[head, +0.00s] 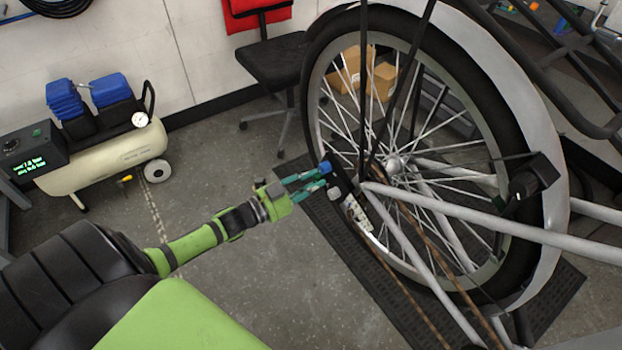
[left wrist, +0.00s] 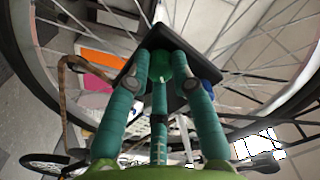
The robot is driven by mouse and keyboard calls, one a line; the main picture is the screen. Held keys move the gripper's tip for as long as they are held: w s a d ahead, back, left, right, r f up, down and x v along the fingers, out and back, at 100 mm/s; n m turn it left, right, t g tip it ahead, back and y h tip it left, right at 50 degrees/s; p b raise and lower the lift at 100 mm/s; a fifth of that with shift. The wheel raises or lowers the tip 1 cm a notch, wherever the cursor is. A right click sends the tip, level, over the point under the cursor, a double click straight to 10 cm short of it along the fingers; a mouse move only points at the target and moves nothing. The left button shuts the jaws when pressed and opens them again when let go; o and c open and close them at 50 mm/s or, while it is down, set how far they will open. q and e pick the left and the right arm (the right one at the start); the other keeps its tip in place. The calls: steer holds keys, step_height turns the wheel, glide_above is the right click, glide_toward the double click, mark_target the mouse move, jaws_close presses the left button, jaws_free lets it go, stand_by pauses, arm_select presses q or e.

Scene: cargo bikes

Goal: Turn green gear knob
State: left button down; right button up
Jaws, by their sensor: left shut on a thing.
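The green gear knob (left wrist: 178,66) shows in the left wrist view as a round green piece on a dark square plate (left wrist: 185,45). My left gripper (left wrist: 168,75) has its teal fingers closed around it. In the head view, my left arm reaches in from the lower left, and the left gripper (head: 322,174) meets the black plate (head: 341,180) beside the wheel hub. The fingers hide the knob in the head view. The right gripper is not in view.
A large spoked bike wheel (head: 512,120) with grey frame tubes (head: 450,215) stands just right of the gripper. A black mat (head: 340,240) lies beneath. An air compressor (head: 110,158) and a black chair (head: 270,62) stand farther back.

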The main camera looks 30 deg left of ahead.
arm_select(q)
steer(key=shift+a+n, duration=0.15)
steer(key=shift+n, duration=0.45)
steer(key=c, duration=1.1)
jaws_free()
steer(key=shift+o, duration=0.2)
steer(key=v, duration=1.2)
steer(key=shift+f, duration=0.1)
